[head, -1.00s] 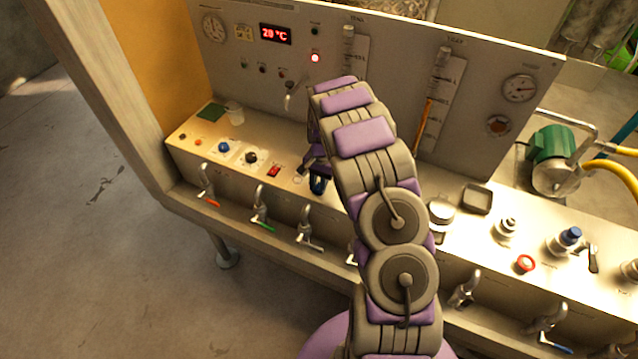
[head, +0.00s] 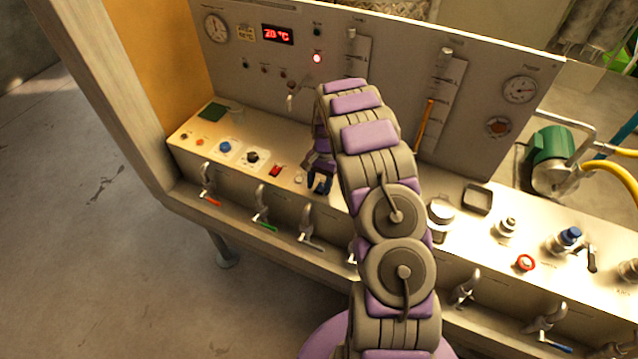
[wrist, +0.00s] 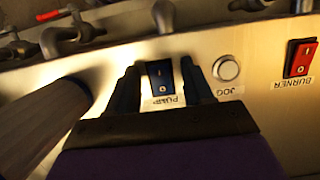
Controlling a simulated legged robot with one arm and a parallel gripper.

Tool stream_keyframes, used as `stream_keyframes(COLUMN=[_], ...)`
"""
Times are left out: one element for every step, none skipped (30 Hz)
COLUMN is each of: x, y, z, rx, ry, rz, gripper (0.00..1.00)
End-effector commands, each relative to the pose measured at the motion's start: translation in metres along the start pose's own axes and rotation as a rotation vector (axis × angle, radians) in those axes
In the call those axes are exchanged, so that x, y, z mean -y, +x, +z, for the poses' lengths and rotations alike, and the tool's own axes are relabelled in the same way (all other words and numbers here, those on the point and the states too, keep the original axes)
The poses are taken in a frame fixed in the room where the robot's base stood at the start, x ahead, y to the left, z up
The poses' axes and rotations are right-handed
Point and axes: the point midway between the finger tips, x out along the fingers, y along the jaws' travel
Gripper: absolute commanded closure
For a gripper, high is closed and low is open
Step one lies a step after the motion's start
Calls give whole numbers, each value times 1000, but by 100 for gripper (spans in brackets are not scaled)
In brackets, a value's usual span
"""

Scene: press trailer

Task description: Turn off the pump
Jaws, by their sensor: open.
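The pump switch (wrist: 160,82) is a small dark blue-black rocker with I and O marks, set in the pale panel. Its PUMP label (wrist: 166,101) reads upside down in the wrist view. I cannot tell which side of the rocker is pressed in. My gripper (wrist: 159,68) is open, with one dark finger on each side of the switch and a gap to it on both sides. In the head view my gripper (head: 319,184) is low over the sloped panel, and the switch is not clear there.
A round JOG button (wrist: 226,68) and a red BURNER switch (wrist: 300,57) sit beside the pump switch. Valve levers, one with a green handle (head: 264,225), line the front edge. A red indicator (head: 317,58) glows on the upright panel. A green motor (head: 550,146) stands at right.

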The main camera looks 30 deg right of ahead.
Motion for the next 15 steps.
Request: stream_keyframes(x=[0, 0, 0, 0, 0, 0, 0, 0, 0, 1, 1, 1, 1, 2, 2], y=[0, 0, -1, -2, -3, -6, -9, -12, -18, -24, -29, -38, -44, -51, -61], z=[0, 0, 0, 0, -1, -1, -1, -1, -1, -1, -1, -1, -1, -2, -2], rx=[0, 0, -1, -1, -1, -2, -3, -4, -5, -5, -5, -3, -4, -6, -7], ry=[0, 0, 0, 0, 0, 0, 0, 0, 0, 0, 0, -1, -1, -1, -1], rz=[0, 0, 0, -1, -1, -1, -1, -2, -2, -2, -2, -2, -3, -4, -4], gripper=[49, 49, 49, 49, 49, 49, 49, 49, 49, 49, 49, 49, 49, 49, 49])
